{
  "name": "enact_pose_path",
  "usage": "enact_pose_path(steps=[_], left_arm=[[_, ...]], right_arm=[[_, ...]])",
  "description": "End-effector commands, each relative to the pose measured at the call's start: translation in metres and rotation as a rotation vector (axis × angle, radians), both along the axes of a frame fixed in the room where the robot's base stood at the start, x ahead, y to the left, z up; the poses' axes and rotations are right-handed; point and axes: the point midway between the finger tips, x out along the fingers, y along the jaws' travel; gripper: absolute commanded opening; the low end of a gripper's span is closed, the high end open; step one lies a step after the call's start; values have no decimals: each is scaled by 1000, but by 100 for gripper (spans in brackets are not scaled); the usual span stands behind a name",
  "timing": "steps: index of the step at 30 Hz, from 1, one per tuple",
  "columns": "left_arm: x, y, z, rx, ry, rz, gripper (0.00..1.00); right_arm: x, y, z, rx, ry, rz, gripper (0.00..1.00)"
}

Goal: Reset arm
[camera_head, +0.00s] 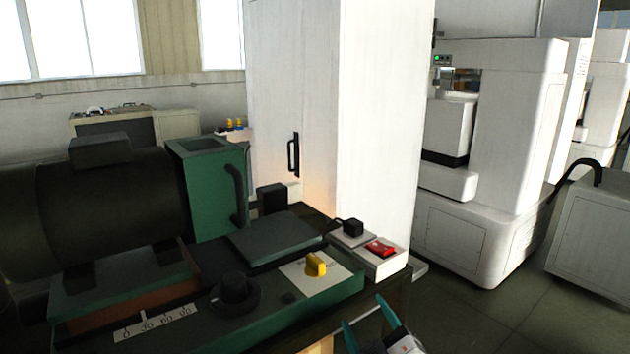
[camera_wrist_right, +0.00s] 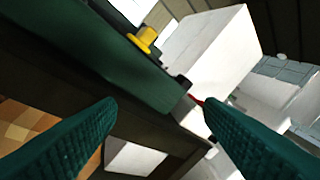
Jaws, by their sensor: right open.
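My right gripper (camera_head: 367,324) shows at the bottom of the head view, in front of the bench's right corner. Its two teal fingers are spread apart with nothing between them. In the right wrist view the open fingers (camera_wrist_right: 157,118) frame the dark bench edge, and they look apart from it. My left gripper is not in the head view.
A green machine (camera_head: 210,180) with a dark motor drum stands on the bench. A yellow knob (camera_head: 316,263) and a red switch (camera_head: 380,248) sit near its right end. A tall white cabinet (camera_head: 375,120) stands behind. Open floor (camera_head: 470,315) lies to the right.

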Motion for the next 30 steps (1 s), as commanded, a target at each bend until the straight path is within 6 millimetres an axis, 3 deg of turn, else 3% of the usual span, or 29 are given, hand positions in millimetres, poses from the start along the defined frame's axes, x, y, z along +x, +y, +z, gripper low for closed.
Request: enact_pose_path(steps=[1, 3, 6, 9, 15, 22, 23, 30], left_arm=[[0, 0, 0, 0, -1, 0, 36], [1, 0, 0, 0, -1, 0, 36], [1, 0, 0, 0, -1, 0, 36], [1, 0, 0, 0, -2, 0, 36], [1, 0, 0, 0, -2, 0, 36], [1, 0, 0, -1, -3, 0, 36], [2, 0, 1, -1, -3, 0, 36], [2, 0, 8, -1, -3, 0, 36]], right_arm=[[-13, -18, -36, 50, 147, -45, 62], [-35, -39, -81, 110, 339, -107, 62], [-77, -65, -136, 185, 596, -195, 62], [-119, -83, -175, 237, 803, -269, 62], [-194, -104, -219, 298, 1102, -382, 62], [-270, -119, -242, 332, 1364, -489, 62], [-275, -120, -245, 334, 1386, -498, 62], [-256, -116, -302, 323, 1400, -496, 62]])
